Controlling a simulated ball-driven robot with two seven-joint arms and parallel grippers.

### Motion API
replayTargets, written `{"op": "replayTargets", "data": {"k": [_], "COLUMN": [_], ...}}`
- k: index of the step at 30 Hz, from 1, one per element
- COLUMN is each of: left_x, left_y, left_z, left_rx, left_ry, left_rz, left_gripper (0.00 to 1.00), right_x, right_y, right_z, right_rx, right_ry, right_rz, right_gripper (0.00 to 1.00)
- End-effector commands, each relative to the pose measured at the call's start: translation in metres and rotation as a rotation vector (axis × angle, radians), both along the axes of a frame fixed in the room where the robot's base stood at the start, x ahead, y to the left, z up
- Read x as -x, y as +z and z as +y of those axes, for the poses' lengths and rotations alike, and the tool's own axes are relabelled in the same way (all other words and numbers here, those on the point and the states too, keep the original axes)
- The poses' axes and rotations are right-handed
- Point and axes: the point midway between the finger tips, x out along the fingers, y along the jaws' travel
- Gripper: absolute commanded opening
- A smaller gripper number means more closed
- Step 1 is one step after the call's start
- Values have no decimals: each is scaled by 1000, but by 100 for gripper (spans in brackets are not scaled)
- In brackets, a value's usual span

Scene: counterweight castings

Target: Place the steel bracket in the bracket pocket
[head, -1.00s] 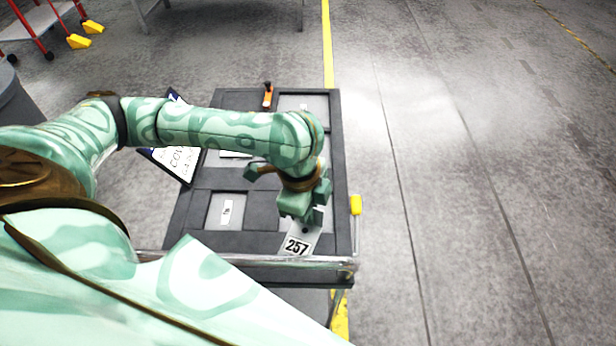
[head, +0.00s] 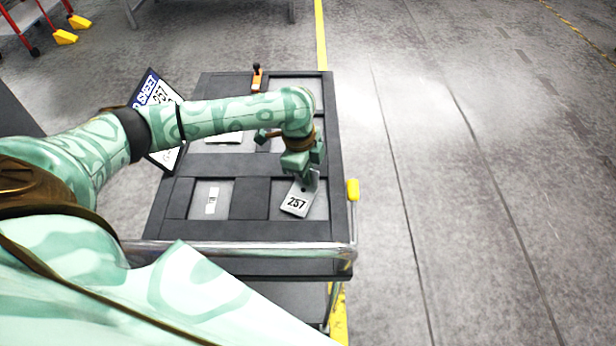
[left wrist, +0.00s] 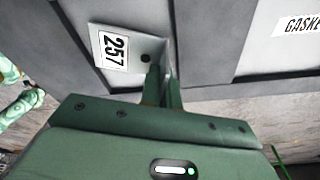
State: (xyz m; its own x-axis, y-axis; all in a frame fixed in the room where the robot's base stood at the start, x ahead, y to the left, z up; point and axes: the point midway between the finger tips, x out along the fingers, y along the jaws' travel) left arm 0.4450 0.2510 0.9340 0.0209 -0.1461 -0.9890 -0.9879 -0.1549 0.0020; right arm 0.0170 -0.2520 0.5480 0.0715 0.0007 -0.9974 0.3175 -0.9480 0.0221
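The steel bracket (head: 298,199) is a grey plate with a "257" label and a dark hole. In the left wrist view the bracket (left wrist: 146,43) has an upright flange, and the fingers close on it. My left gripper (head: 303,172) is shut on the bracket. It holds the bracket over the near right pocket (head: 318,207) of the dark tray (head: 250,180). I cannot tell whether the bracket touches the pocket floor. That pocket's label is not visible. Part of what looks like my right arm shows at the left edge of the wrist view.
The near left pocket (head: 205,200) holds a small white card. A pocket with a "GASKET" card (left wrist: 298,24) shows in the wrist view. A metal rail (head: 240,249) runs along the front; a sheet (head: 160,105) stands left.

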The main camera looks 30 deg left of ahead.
Motion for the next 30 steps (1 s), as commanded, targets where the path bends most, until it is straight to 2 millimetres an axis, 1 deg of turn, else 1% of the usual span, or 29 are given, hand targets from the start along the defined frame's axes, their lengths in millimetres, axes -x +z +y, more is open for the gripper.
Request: {"op": "replayTargets", "data": {"k": [1,7,11,14,23,26,29,30], "left_x": [-1,-1,-1,0,0,0,-1,0], "left_y": [-8,-6,-8,-9,-8,3,24,34], "left_z": [0,0,0,0,0,2,5,6], "left_rx": [1,0,1,0,0,-1,-1,0], "left_ry": [0,1,1,1,0,1,2,1], "left_rz": [-1,-4,-3,-3,-3,-4,-7,-7], "left_gripper": [0,0,0,25,25,25,25,25], "right_x": [1,1,1,1,1,0,-1,-2], "right_y": [-5,-3,-2,-3,-3,1,10,14], "right_z": [0,-1,-1,-2,-2,-2,-1,-2], "right_rx": [0,1,2,2,2,2,2,2], "right_ry": [0,0,0,1,1,1,1,1], "right_rz": [3,2,2,3,3,0,-4,-6], "right_gripper": [36,36,36,36,36,36,36,36]}}
